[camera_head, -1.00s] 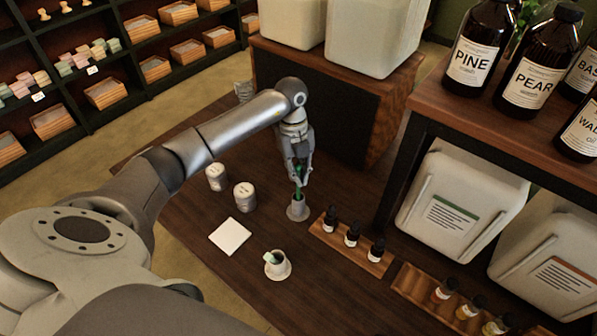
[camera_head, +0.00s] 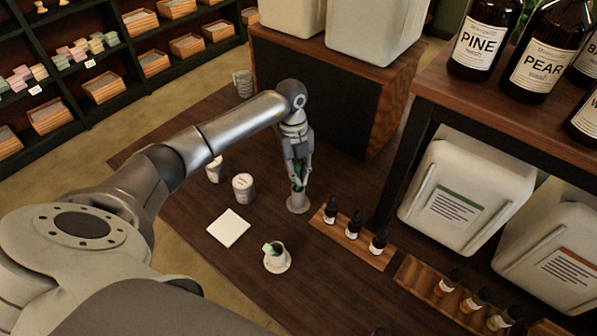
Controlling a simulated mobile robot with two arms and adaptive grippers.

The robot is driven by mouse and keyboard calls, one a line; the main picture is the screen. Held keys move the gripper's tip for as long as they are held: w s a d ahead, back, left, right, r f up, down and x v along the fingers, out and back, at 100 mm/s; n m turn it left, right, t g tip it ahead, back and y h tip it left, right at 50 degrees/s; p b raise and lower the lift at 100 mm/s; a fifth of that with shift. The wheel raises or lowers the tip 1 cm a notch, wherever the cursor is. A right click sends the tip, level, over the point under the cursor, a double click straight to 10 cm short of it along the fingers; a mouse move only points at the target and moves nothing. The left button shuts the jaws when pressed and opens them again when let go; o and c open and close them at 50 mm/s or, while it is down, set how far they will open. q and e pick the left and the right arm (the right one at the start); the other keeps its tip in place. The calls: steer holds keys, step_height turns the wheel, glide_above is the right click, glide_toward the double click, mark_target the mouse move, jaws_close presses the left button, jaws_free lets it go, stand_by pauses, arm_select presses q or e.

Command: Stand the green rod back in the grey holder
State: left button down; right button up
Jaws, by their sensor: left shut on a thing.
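My left gripper (camera_head: 299,178) points down over the grey holder (camera_head: 298,203), which stands upright on the dark wooden table. It is shut on the green rod (camera_head: 297,188), of which only a small part shows between and below the fingers. The rod's lower end is hidden at the holder's mouth and appears to be inside it. The fingertips are close above the holder's rim; I cannot tell whether they touch it. My right gripper is not in view.
A white square (camera_head: 229,227) and two pale jars, one a labelled jar (camera_head: 243,187), are to the left. A wooden rack (camera_head: 352,243) of small dark bottles stands close on the right.

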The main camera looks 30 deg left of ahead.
arm_select(q)
steer(key=shift+f+b, duration=0.35)
steer(key=shift+f, duration=0.35)
steer(key=c, duration=1.3)
jaws_free()
steer(key=shift+r, duration=0.1)
steer(key=r, duration=0.4)
steer(key=a+r, duration=0.1)
steer(key=r, duration=0.2)
steer(key=w+r, duration=0.1)
steer(key=r, duration=0.3)
steer(key=shift+a+r, duration=0.3)
steer(key=shift+a, duration=0.1)
